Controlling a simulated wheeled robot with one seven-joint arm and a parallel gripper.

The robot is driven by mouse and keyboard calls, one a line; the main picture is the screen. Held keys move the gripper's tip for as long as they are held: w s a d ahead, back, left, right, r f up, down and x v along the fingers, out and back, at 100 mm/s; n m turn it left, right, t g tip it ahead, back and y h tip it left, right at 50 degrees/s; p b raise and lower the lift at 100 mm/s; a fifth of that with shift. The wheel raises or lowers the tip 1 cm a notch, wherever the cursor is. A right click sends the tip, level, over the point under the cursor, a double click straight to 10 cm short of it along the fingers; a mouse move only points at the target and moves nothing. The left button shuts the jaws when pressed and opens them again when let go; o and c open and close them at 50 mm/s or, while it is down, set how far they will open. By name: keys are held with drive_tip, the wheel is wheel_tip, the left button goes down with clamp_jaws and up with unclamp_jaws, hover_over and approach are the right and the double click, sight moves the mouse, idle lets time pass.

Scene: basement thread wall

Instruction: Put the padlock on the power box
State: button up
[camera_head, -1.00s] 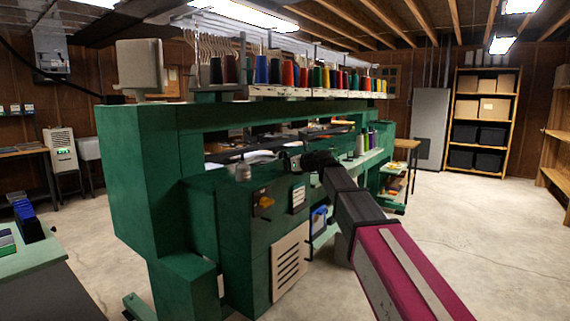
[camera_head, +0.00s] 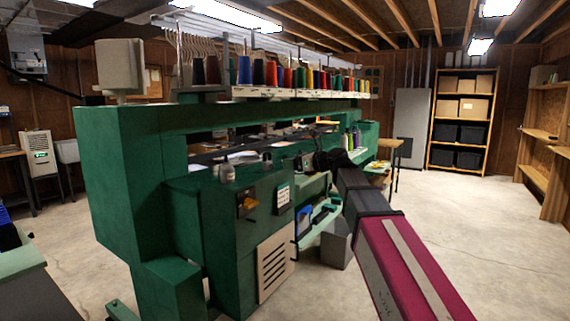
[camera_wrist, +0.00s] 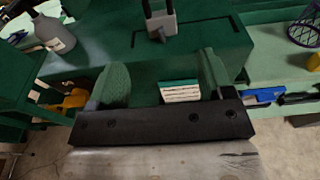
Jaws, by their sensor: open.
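A small grey padlock (camera_wrist: 162,24) with a dark shackle stands on top of the green machine cabinet (camera_wrist: 110,45), ahead of my fingertips in the wrist view. It also seems to show in the head view (camera_head: 267,162) as a small shape beside a grey cone-shaped item. My gripper (camera_wrist: 163,70) is open, its two green-padded fingers apart, with nothing between them; the padlock is beyond them. No box is clearly labelled as the power box; a grey wall box (camera_head: 26,62) hangs at the far left.
The cone-shaped item (camera_wrist: 53,36) stands left of the padlock. A yellow-and-black switch (camera_head: 247,204) and a card are on the cabinet front. Thread spools (camera_head: 262,72) line the machine top. The concrete floor (camera_head: 450,225) at right is clear; a shelf (camera_head: 461,120) stands behind.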

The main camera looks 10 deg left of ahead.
drive_tip(key=s+d+f+n+g+h, duration=0.1)
drive_tip(key=s+d+f+n+h, duration=0.3)
drive_tip(key=f, duration=0.6)
drive_tip(key=w+d+f+n+h, duration=0.1)
drive_tip(key=d+f+n, duration=0.2)
drive_tip(key=d+f, duration=0.55)
drive_tip(key=s+d+f+n+g+h, duration=0.1)
drive_tip(key=s+d+f+n+h, duration=0.2)
drive_tip(key=f, duration=0.9)
drive_tip(key=s+d+f+n+g+h, duration=0.2)
drive_tip(key=s+d+f+n, duration=0.4)
drive_tip(key=d+f, duration=0.3)
drive_tip(key=s+d+f+n+g+h, duration=0.2)
drive_tip(key=s+d+f+n+h, duration=0.3)
drive_tip(key=s+d+f, duration=0.3)
wheel_tip(320, 180, down, 3)
drive_tip(key=shift+s+d+n, duration=0.25)
drive_tip(key=shift+d+n, duration=0.45)
drive_tip(key=shift+d, duration=0.1)
drive_tip(key=shift+a, duration=0.1)
